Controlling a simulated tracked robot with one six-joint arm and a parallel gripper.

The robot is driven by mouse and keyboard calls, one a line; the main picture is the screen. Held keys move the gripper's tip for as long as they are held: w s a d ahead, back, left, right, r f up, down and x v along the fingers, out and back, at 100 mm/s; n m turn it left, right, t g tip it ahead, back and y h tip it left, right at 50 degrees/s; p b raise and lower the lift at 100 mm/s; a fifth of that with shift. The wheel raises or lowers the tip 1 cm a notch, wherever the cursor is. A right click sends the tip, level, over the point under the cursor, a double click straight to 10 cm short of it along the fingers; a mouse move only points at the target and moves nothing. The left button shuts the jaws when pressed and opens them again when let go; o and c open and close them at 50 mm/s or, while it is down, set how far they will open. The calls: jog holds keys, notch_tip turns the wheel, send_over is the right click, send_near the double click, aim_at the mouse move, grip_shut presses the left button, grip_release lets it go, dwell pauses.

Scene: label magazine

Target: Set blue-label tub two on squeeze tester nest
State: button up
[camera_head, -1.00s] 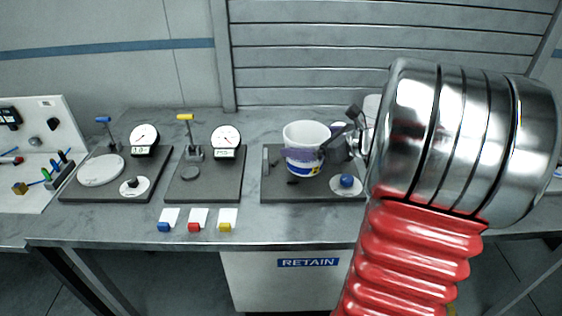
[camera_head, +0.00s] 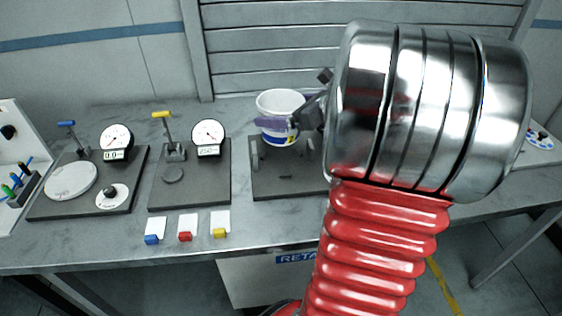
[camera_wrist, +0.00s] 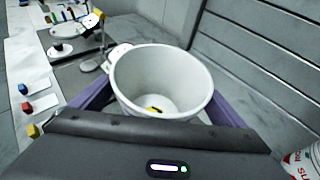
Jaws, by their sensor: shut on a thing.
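My gripper (camera_head: 290,122), with purple fingers, is shut on a white open tub with a blue and yellow label (camera_head: 279,134). The tub is upright over the back part of the right-hand dark plate (camera_head: 285,185), which has low upright parts and looks like the squeeze tester. I cannot tell how high the tub is above it. In the wrist view the tub (camera_wrist: 160,72) sits between both fingers, with a small yellow and dark patch inside on its floor. The nest is not clearly visible, and my arm covers the plate's right end.
Two more dark plates with dials stand to the left: a middle one (camera_head: 215,185) with a yellow-handled post and a left one (camera_head: 125,180) with a blue-handled post. Blue, red (camera_head: 185,236) and yellow blocks with cards lie in front. A red-and-white container (camera_wrist: 304,163) is at the wrist view's lower right.

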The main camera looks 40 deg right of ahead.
jog(key=shift+s+d, duration=0.1)
jog(key=shift+f, duration=0.25)
notch_tip(320, 180, down, 6)
jog(key=shift+r, duration=0.1)
jog(key=shift+f, duration=1.85)
jog(key=shift+f, duration=0.1)
jog(key=o, duration=0.7)
